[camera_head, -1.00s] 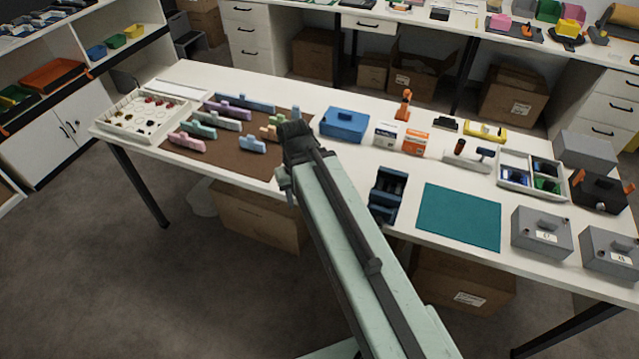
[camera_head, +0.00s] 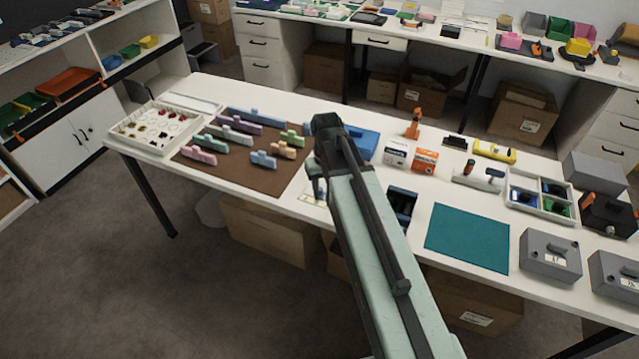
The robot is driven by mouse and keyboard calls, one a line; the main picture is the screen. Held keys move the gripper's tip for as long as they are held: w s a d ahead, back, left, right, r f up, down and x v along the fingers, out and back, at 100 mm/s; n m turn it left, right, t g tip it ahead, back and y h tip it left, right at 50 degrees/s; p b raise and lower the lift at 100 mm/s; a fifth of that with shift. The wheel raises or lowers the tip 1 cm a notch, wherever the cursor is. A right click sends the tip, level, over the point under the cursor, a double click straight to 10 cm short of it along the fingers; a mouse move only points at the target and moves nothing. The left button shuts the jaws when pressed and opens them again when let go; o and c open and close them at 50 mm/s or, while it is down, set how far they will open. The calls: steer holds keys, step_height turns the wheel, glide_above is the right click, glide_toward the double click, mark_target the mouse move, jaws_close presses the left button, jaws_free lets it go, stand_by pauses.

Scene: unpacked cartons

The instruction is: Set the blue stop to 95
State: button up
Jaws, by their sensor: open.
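Several pastel bars with raised tabs, which may be the stops, lie on a brown mat (camera_head: 235,177) at the left of the table. Two look blue: a short light-blue one (camera_head: 264,160) near the front of the mat and a longer one (camera_head: 268,117) at the back. I cannot tell which is the blue stop, and no 95 marking is legible. My gripper (camera_head: 317,192) is just right of the mat, over the table's front part, in front of a small white card (camera_head: 308,197). It is open, and its fingers are small and partly hidden by my arm.
A blue box (camera_head: 364,143) stands behind my arm, partly hidden. A dark blue holder (camera_head: 404,204) is close to its right, then a teal mat (camera_head: 468,238) and grey boxes (camera_head: 550,255). A white tray (camera_head: 158,128) stands left of the brown mat.

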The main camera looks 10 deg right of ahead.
steer(key=shift+n, duration=0.4)
steer(key=w, duration=0.2)
steer(key=w+r, duration=0.1)
steer(key=w, duration=0.1)
steer(key=w+r+p, duration=0.1)
steer(key=w, duration=0.2)
step_height(320, 180, down, 8)
steer(key=b, duration=0.8)
steer(key=shift+s+r, duration=0.1)
jaws_close()
